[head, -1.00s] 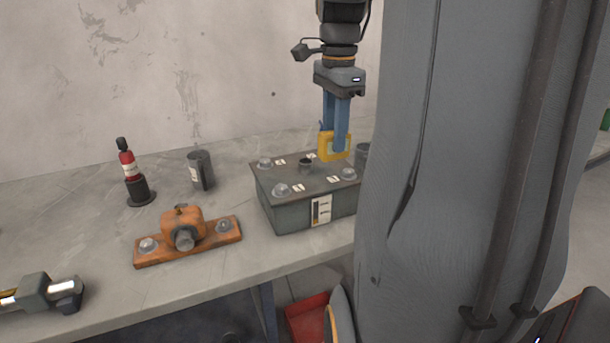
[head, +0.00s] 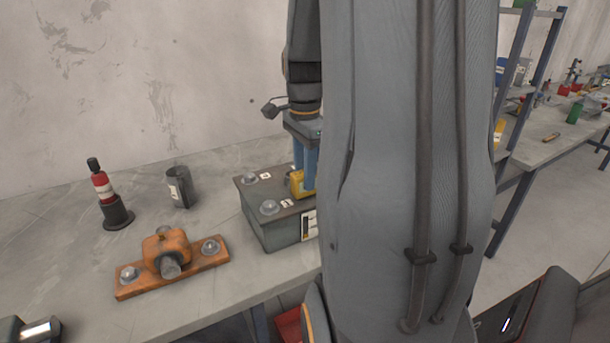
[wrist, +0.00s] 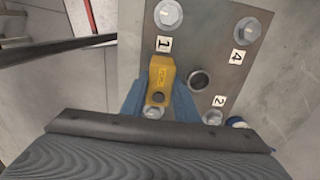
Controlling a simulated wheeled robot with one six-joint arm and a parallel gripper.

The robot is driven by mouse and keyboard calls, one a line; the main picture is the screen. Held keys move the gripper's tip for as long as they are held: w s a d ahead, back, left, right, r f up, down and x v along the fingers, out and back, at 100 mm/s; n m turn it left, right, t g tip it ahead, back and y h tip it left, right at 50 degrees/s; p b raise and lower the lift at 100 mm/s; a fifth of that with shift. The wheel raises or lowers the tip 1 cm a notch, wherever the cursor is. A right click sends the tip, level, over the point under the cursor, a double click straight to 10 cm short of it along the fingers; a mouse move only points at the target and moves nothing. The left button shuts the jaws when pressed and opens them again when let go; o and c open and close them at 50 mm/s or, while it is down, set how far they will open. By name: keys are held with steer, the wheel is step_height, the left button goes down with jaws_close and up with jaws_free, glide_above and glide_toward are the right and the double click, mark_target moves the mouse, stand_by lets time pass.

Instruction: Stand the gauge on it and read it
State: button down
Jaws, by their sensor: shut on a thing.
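The yellow gauge (head: 297,187) is between the blue fingers of my gripper (head: 305,180), low at the top of the grey box (head: 263,232). In the wrist view the gauge (wrist: 161,79) shows its yellow top, between the bolt by label 1 and another bolt nearer my wrist. It is left of the round central post (wrist: 199,79). My gripper (wrist: 160,98) is shut on it. I cannot tell whether its foot touches the plate (wrist: 205,50). My arm hides the right part of the box in the head view, and the gauge's display is not visible.
An orange bracket (head: 168,252) with bolts stands left of the box. Behind it are a red and black bottle-like tool (head: 103,188) and a dark cup (head: 180,186). A red bin (head: 288,324) is below the bench edge. Bare bench lies between these things.

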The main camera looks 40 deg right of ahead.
steer(key=shift+f, duration=0.55)
steer(key=shift+f, duration=0.15)
steer(key=c, duration=1.4)
jaws_free()
step_height(320, 180, up, 12)
steer(key=b, duration=0.2)
steer(key=shift+r+b, duration=0.2)
steer(key=shift+b, duration=0.15)
